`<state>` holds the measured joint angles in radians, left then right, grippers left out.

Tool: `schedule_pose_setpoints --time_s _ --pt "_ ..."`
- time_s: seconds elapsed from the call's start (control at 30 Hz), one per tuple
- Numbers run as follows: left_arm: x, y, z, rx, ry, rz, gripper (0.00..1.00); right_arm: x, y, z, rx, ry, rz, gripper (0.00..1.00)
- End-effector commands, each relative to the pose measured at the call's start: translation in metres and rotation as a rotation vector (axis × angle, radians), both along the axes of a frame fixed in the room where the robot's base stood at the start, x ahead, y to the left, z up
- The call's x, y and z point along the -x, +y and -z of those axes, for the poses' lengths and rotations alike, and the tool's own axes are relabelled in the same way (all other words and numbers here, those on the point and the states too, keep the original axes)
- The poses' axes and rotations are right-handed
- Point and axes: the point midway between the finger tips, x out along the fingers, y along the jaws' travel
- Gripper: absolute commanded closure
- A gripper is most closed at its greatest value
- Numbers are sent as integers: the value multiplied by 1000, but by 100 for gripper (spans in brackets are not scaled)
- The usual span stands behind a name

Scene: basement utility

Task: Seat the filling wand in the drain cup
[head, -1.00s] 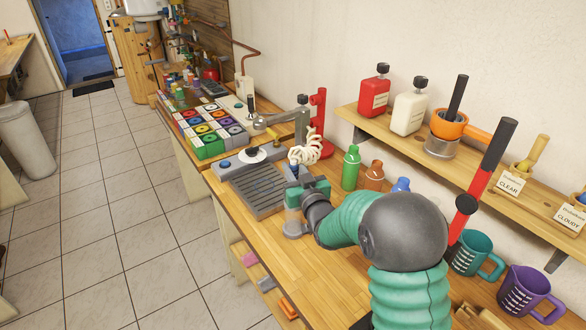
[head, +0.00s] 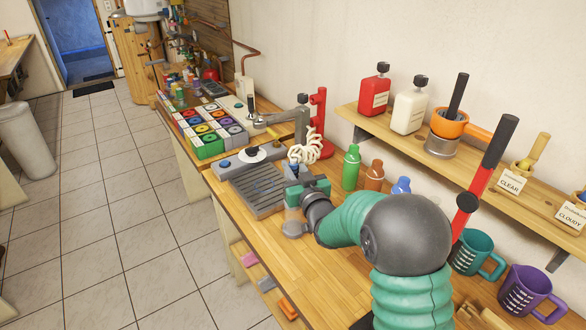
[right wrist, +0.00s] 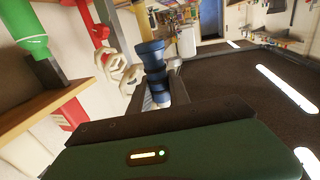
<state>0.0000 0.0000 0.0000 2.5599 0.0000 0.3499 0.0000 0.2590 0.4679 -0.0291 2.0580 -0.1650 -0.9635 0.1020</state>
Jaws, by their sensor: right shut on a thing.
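My right gripper (head: 307,190) reaches over the wooden bench beside the slatted drip tray (head: 258,192). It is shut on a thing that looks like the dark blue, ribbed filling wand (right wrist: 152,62). In the right wrist view the wand's ribbed top stands out beyond the gripper's dark edge. In the head view a clear part shows just below the gripper, with a small grey disc (head: 294,230) on the bench; this looks like the drain cup. The gripper hides where the wand's lower end is, so I cannot tell if it is in the cup. My left gripper is not in view.
A cream coiled hose (head: 305,146) hangs by a red stand (head: 318,122) behind the gripper. Green (head: 351,168) and brown (head: 374,176) bottles stand to its right. Teal (head: 472,252) and purple (head: 526,292) jugs stand at the right. The bench front is clear.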

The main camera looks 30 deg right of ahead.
Motion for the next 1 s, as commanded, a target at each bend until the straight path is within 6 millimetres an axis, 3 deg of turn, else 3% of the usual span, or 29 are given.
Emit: schedule_pose_setpoints --time_s 1.0 --pt "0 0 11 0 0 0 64 0 0 4 0 -1 0 100"
